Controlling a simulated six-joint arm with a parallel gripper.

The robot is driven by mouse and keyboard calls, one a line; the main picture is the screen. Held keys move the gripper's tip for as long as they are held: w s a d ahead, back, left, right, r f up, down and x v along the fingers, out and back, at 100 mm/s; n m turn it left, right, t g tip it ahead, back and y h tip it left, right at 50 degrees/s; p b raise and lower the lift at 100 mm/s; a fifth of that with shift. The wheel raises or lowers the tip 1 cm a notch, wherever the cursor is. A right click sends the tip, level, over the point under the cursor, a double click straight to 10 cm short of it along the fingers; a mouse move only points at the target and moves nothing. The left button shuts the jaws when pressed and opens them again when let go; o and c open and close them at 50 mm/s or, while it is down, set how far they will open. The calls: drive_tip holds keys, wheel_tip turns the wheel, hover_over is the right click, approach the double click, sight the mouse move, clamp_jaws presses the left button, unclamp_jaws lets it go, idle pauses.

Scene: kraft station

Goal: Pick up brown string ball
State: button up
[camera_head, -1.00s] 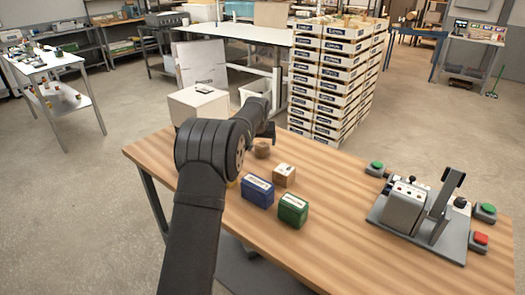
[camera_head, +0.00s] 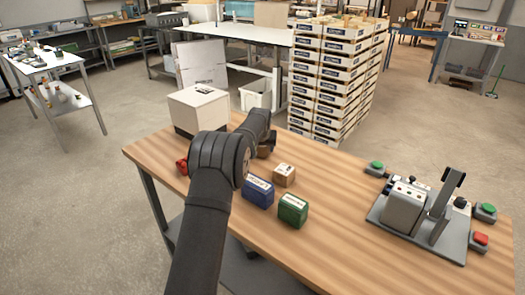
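The brown string ball (camera_head: 264,151) is on the wooden table, behind the small brown box. Only part of it shows, as my gripper covers the rest. My gripper (camera_head: 268,143) is down at the ball, with a dark finger at the ball's right side. My own arm hides the other finger, so I cannot tell whether the gripper is closed on the ball or only around it.
A brown box (camera_head: 284,175), a blue box (camera_head: 258,191) and a green box (camera_head: 293,210) stand just in front of the ball. A white box (camera_head: 198,107) is at the table's back left, a red object (camera_head: 182,166) left of my arm. A grey device (camera_head: 405,207) stands right. The table (camera_head: 340,235) is clear at front.

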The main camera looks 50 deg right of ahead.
drive_tip(key=c, duration=0.3)
drive_tip(key=shift+c, duration=0.2)
